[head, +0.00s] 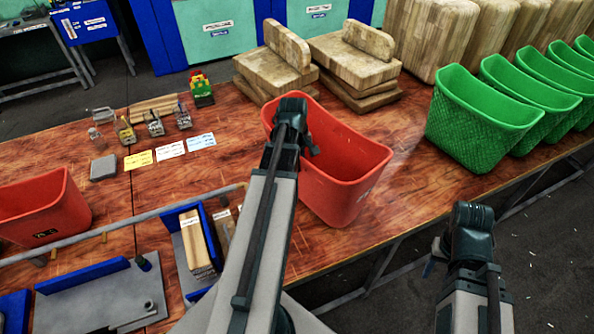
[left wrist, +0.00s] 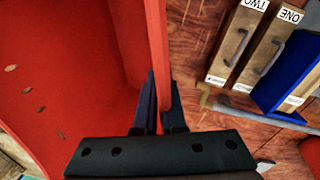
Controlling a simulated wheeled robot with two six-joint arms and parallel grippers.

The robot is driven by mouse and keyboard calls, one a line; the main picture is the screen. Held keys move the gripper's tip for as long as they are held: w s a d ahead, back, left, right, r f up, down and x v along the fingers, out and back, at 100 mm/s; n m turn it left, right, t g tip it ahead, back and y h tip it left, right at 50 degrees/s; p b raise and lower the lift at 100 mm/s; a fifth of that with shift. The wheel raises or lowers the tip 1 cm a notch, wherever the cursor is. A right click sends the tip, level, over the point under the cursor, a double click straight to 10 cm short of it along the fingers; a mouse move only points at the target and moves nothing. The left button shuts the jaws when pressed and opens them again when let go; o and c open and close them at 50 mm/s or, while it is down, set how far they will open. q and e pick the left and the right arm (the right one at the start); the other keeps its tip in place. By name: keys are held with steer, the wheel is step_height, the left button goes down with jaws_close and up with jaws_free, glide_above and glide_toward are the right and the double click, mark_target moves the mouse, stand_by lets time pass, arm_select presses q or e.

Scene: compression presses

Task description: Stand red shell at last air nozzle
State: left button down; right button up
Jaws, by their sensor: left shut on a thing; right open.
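A red shell (head: 345,190), an open bin-like tub, stands on the wooden table in the middle of the head view. My left gripper (head: 308,142) is at its left rim, partly hidden by my own arm. In the left wrist view the fingers (left wrist: 160,103) lie on both sides of the thin red wall (left wrist: 157,45), shut on it. A second red shell (head: 42,212) sits at the left of the table. My right gripper (head: 437,256) is open and empty, beyond the table's front edge. I cannot make out which part is an air nozzle.
Green bins (head: 485,125) stand in a row at right. Stacked wooden blocks (head: 350,60) are behind the shell. A rail (head: 120,229) and a grey fixture with blue edges (head: 100,295) lie at front left. Small clamps (head: 155,124) and cards (head: 171,151) lie farther back. Table right of the shell is clear.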

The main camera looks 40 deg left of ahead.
arm_select(q)
steer(key=shift+f, duration=0.4)
steer(key=shift+d+f+b, duration=0.2)
steer(key=shift+f+b, duration=0.35)
steer(key=shift+b, duration=0.25)
steer(key=shift+a+f+b, duration=0.1)
steer(key=shift+f+b, duration=0.65)
steer(key=shift+f, duration=0.1)
steer(key=c, duration=1)
jaws_free()
step_height(320, 180, up, 12)
steer(key=s+p, duration=0.1)
steer(key=p, duration=1.1)
steer(key=shift+s, duration=0.15)
